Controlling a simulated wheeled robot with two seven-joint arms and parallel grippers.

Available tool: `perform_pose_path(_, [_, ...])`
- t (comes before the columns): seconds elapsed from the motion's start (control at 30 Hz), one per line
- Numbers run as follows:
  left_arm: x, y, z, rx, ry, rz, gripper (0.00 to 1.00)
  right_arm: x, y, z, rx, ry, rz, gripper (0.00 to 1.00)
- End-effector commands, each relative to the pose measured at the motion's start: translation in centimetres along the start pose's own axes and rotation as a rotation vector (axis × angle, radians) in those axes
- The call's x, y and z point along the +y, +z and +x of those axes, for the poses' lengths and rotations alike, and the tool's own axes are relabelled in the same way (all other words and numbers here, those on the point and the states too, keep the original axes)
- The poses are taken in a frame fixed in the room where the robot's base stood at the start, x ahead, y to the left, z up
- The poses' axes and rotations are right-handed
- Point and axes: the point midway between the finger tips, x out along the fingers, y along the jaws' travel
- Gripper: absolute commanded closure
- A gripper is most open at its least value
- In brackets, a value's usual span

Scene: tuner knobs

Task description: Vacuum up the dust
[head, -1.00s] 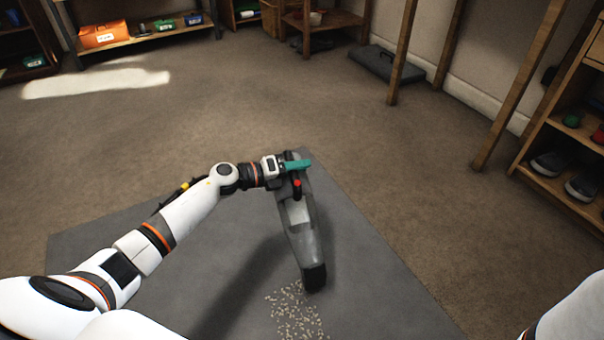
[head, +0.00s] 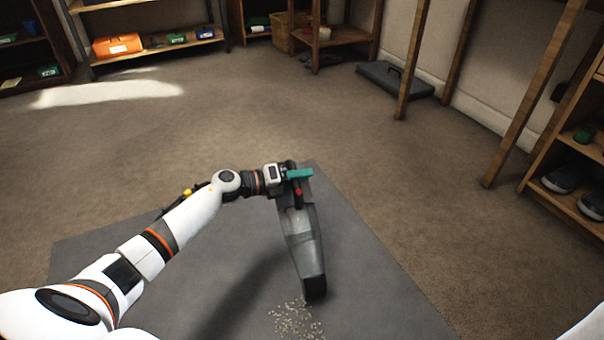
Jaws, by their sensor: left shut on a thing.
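A grey handheld vacuum (head: 302,237) hangs nose down over the grey mat (head: 380,270). My left gripper (head: 293,174) is shut on the vacuum at its upper end, with teal and red parts showing there. The vacuum's dark nozzle points at the near side of the mat, just above the dust in the picture. The dust (head: 295,321) is a patch of pale crumbs on the mat at the bottom centre. Whether the nozzle touches the mat, I cannot tell. My right gripper is out of view.
Brown carpet surrounds the mat. A wooden shelf with shoes (head: 563,179) stands at the right. Wooden posts (head: 533,90) and a flat dark case (head: 395,80) are at the back right. A shelf with an orange bin (head: 117,45) stands at the back left.

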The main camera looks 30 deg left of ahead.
Motion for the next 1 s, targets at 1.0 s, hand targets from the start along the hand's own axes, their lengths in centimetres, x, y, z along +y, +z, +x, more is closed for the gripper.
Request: perform_pose_path(1.0, [-0.2,0.3,-4.9,0.005,0.006,0.001,1.00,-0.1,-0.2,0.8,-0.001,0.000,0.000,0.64])
